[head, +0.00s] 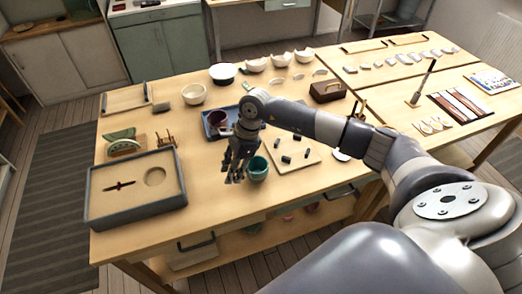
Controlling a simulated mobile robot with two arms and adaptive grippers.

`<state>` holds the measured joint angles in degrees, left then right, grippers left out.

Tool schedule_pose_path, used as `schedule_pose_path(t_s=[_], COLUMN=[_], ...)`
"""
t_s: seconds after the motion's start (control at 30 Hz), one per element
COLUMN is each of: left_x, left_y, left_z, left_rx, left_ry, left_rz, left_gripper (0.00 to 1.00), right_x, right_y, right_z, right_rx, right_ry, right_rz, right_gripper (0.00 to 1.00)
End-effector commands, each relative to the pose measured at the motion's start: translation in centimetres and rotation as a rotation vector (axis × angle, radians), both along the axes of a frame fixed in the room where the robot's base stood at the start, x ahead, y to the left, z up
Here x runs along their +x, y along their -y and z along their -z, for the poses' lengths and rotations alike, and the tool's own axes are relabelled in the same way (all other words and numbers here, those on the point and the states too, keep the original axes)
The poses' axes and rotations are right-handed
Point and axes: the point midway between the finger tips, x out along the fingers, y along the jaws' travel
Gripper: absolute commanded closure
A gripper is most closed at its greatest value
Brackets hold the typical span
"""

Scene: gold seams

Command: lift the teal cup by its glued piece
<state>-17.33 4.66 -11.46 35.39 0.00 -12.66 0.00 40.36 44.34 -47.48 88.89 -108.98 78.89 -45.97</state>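The teal cup (258,169) is upright near the front edge of the wooden table, around its middle. My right gripper (235,178) points down just left of the cup, with its fingers close to the cup's left side. I cannot tell whether the fingers touch the cup or hold any part of it, nor how far apart they are. The glued piece cannot be made out; the gripper may hide it. My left gripper is not in view.
A dark red cup (217,120) stands in a blue tray (207,131) behind the gripper. A board (299,158) with small dark pieces lies to the right. A grey-rimmed box (134,210) sits at the front left. White bowls (194,94) stand further back.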

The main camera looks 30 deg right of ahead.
Motion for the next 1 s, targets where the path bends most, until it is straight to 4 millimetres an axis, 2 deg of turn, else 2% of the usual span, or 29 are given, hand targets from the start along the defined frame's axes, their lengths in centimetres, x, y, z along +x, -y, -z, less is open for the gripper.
schedule_pose_path(t_s=[0.03, 0.1, 0.2, 0.27, 0.57, 1.0], left_x=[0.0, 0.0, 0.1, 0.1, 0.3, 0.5], left_y=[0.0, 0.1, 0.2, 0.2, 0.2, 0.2], left_z=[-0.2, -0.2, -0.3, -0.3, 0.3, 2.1], left_rx=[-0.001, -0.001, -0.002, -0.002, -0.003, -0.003], left_ry=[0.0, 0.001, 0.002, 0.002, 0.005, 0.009], left_rz=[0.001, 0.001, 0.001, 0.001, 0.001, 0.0], left_gripper=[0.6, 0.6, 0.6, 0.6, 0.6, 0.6], right_x=[0.2, 0.1, -0.1, -0.2, -0.2, -0.3], right_y=[2.8, 5.8, 8.6, 9.5, 10.0, 9.9], right_z=[-0.4, -0.8, -1.3, -1.5, -0.6, 2.8], right_rx=[-0.091, -0.194, -0.286, -0.315, -0.332, -0.329], right_ry=[-0.009, -0.028, -0.05, -0.059, -0.065, -0.066], right_rz=[-0.014, -0.032, -0.043, -0.045, -0.046, -0.047], right_gripper=[0.72, 0.72, 0.72, 0.72, 0.72, 0.72])
